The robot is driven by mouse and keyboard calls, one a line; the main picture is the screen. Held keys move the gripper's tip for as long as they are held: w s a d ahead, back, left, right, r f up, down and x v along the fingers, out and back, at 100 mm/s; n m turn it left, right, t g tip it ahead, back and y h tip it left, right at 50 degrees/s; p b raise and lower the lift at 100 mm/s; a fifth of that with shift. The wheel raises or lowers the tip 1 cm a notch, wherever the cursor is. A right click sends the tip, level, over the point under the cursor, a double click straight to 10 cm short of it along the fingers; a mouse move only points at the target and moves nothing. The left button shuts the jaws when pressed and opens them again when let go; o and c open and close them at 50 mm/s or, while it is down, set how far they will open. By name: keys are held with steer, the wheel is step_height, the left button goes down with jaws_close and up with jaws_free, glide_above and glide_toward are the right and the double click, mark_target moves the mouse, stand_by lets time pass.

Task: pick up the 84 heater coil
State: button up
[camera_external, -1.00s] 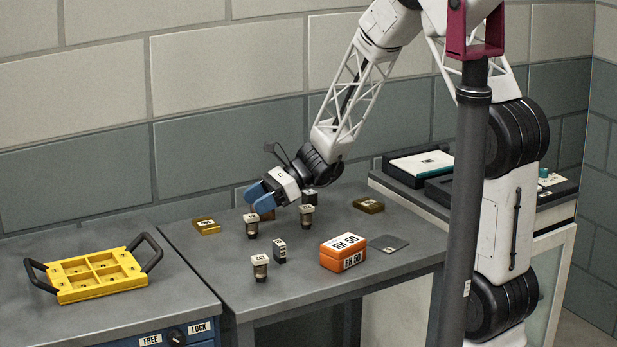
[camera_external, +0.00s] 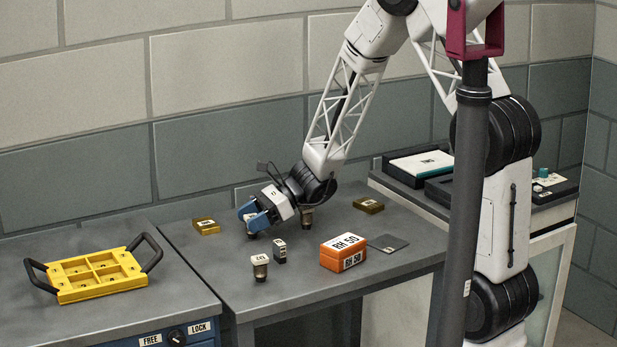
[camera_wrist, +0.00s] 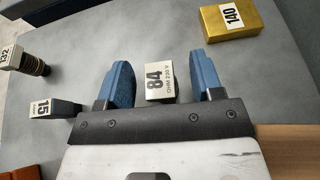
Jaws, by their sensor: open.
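The 84 heater coil (camera_wrist: 160,80) shows its white top, marked 84, in the wrist view. It is between the two blue fingers of my gripper (camera_wrist: 160,62), with a visible gap on each side. My gripper is open and not closed on it. In the external view my gripper (camera_external: 252,219) is low over the grey table and hides most of the coil; only a dark lower part (camera_external: 252,236) shows beneath the fingers.
Near my gripper stand a black block marked 15 (camera_wrist: 55,110), a coil marked 132 (camera_wrist: 30,64) and a brass block marked 140 (camera_wrist: 230,20). Another coil (camera_external: 307,222) is partly hidden behind my wrist. An orange box (camera_external: 343,253) and yellow tray (camera_external: 70,295) stand farther off.

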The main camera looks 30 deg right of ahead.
mark_target(248, 217)
steer(key=shift+a+f, duration=0.25)
steer(key=shift+a, duration=0.2)
stand_by(0.3)
steer(key=c, duration=1.1)
steer(key=shift+o, duration=0.2)
steer(key=shift+r, duration=0.2)
steer(key=shift+r, duration=1.75)
steer(key=s+d, duration=0.2)
steer(key=s, duration=0.3)
steer(key=s+d, duration=0.1)
steer(key=s, duration=0.4)
steer(key=s+d+r, duration=0.1)
steer(key=s+d, duration=0.1)
steer(key=s, duration=0.3)
steer(key=shift+d+r, duration=0.1)
steer(key=shift+d, duration=0.25)
